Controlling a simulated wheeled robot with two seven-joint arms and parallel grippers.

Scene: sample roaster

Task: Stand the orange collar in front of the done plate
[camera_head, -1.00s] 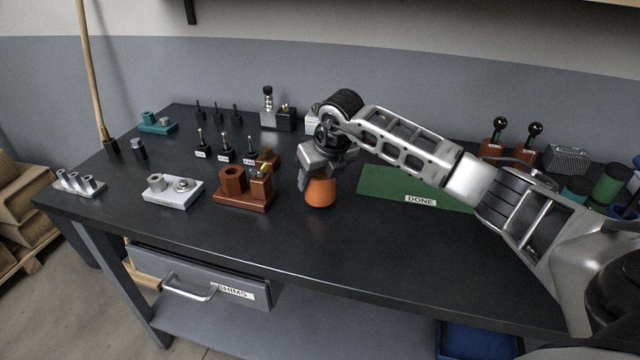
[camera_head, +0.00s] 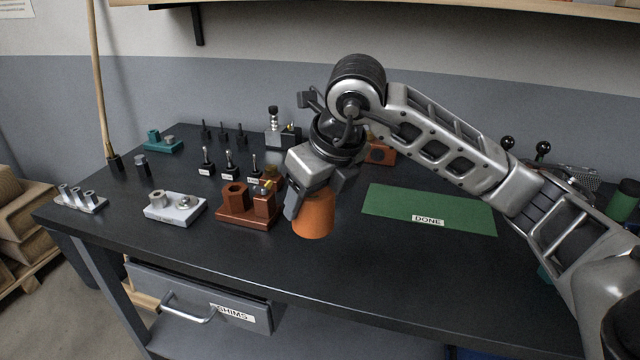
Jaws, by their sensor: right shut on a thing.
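The orange collar (camera_head: 316,217) is a short orange cylinder, upright, left of the done plate. My right gripper (camera_head: 312,205) is shut on it from above, with a finger against its left side. I cannot tell for sure whether its base touches the bench. The done plate (camera_head: 400,203) is a flat green rectangle with a white DONE label on its front edge, and nothing stands on it. My left gripper is not in view.
A brown block fixture (camera_head: 246,222) stands just left of the collar, and a light grey fixture (camera_head: 176,217) is farther left. Several small dark pegs (camera_head: 228,165) stand behind. The dark bench (camera_head: 400,270) is clear in front of the plate.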

